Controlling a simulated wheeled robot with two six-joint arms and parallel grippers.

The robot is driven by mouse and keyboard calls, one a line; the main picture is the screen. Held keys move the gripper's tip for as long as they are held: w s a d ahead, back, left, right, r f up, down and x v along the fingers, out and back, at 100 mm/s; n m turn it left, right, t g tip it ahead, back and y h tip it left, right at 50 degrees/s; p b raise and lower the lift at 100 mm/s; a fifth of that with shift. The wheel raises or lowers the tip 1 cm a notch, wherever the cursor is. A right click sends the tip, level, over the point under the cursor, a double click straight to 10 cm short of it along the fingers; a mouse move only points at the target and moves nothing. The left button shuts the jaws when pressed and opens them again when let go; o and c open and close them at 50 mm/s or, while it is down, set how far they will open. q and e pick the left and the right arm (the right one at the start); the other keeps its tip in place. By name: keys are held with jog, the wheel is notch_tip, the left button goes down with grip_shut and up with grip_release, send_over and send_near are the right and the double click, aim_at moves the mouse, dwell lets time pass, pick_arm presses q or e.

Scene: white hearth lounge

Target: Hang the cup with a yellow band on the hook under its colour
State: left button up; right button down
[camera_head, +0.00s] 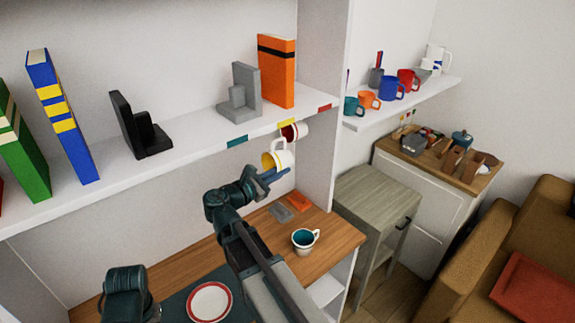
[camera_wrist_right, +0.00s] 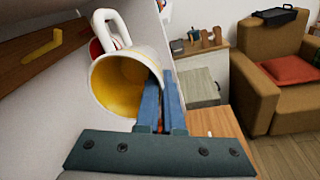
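The white cup with a yellow inside (camera_head: 276,160) is just below the shelf edge, under the yellow label (camera_head: 286,124). In the right wrist view the cup (camera_wrist_right: 118,84) is tilted, mouth toward the camera and handle up. My right gripper (camera_head: 272,174) is at its rim. The blue fingers (camera_wrist_right: 162,100) are close together with the cup wall apparently between them. A yellow hook (camera_wrist_right: 42,46) shows on a brown strip, apart from the cup handle in that view.
A red-lined cup (camera_head: 297,131) hangs close behind, under the red label (camera_head: 324,107). A teal-lined cup (camera_head: 304,243) stands on the wooden desk (camera_head: 335,238) near a plate (camera_head: 209,302). A teal label (camera_head: 237,141) is on the shelf edge, with clear space below it.

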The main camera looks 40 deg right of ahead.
jog(key=shift+s+d+r+h, duration=0.25)
jog(key=shift+d+r+h, duration=0.2)
jog(key=shift+r, duration=0.15)
jog(key=shift+s+d+r+h, duration=0.2)
jog(key=shift+d+r+h, duration=0.2)
jog(key=shift+r, duration=0.2)
jog(key=shift+w, duration=0.2)
jog(key=w+a+f+b, duration=0.1)
jog(key=w+f+b, duration=0.1)
jog(key=w, duration=0.9)
dwell(0.6)
dwell(0.7)
jog(key=c, duration=1)
grip_release()
